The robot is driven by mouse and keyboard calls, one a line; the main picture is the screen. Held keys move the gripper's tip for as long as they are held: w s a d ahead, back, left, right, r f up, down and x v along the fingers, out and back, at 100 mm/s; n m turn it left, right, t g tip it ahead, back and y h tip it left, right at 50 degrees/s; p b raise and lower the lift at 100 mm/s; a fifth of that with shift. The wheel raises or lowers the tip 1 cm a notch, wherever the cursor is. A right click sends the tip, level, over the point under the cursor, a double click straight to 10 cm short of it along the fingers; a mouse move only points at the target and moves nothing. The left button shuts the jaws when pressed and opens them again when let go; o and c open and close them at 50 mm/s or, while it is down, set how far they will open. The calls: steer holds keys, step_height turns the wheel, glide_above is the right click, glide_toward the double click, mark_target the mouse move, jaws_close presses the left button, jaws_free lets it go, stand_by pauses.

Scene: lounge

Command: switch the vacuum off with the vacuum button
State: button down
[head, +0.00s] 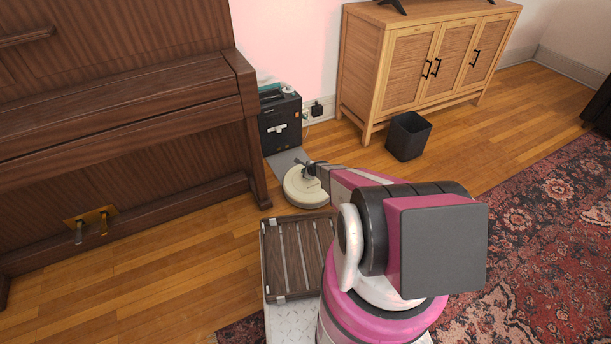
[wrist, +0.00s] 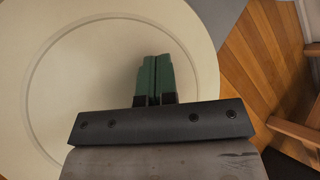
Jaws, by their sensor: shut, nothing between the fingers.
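The vacuum (head: 300,194) is a round, cream robot disc on the floor beside the piano, in front of the black dock. Its pale top with a ring groove fills much of the wrist view (wrist: 85,65). My gripper (wrist: 155,58) has its green fingers shut together with nothing between them, over the vacuum's top right of its middle. In the head view my gripper (head: 311,168) shows small above the vacuum's far edge. I cannot tell whether the fingertips touch the top. The vacuum button is not visible; the fingers may cover it.
A black dock box (head: 281,122) stands behind the vacuum by the wall. A brown piano (head: 120,110) is at left. A dark waste bin (head: 408,136) and a wooden cabinet (head: 420,60) stand at right. A patterned rug (head: 530,220) covers the right floor.

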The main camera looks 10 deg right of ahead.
steer(key=shift+r, duration=0.85)
steer(key=shift+r, duration=2.5)
